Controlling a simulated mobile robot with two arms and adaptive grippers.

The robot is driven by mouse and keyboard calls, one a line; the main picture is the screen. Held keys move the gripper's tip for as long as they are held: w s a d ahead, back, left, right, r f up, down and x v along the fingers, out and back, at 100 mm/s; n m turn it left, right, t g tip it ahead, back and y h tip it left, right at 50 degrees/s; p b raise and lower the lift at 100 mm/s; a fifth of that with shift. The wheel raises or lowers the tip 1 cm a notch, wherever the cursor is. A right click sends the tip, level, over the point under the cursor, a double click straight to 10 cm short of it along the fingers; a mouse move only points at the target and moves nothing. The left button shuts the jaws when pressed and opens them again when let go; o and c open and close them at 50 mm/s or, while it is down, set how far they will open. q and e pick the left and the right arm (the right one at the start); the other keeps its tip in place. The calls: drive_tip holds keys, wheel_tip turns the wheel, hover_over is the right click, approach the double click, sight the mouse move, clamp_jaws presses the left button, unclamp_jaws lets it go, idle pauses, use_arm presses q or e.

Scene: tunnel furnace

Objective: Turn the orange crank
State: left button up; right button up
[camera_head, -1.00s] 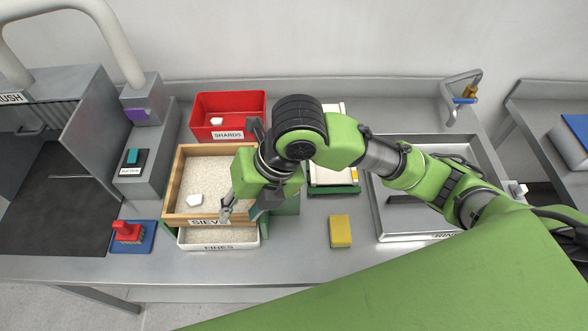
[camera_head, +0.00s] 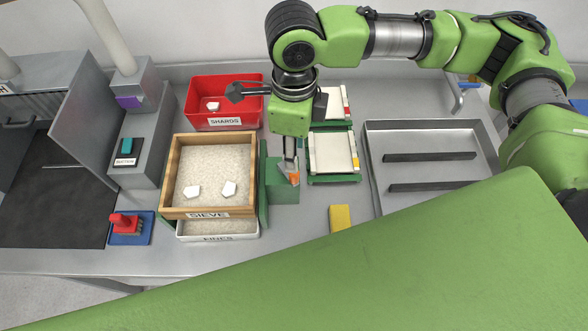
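The orange crank (camera_head: 294,178) shows as a small orange piece on top of the green box (camera_head: 284,194) at the right side of the wooden sieve (camera_head: 168,182). My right gripper (camera_head: 290,172) points down at the crank, its fingertips overlapping it in the picture and hiding part of it. I cannot tell whether the fingers are closed on it or only beside it. The white fines tray (camera_head: 217,238) sits under the sieve. My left gripper is not in view.
A red shards bin (camera_head: 222,121) stands behind the sieve. Green-framed trays (camera_head: 332,178) stand right of the crank, a yellow block (camera_head: 341,218) in front. A metal sink (camera_head: 415,140) is at right. A red-handled brush (camera_head: 124,222) lies on a blue pad at left.

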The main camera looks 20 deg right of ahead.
sight(294, 174)
wheel_tip(294, 174, down, 10)
drive_tip(key=shift+w+f+p, duration=0.1)
drive_tip(key=shift+f+p, duration=0.1)
drive_tip(key=shift+p, duration=1)
clamp_jaws()
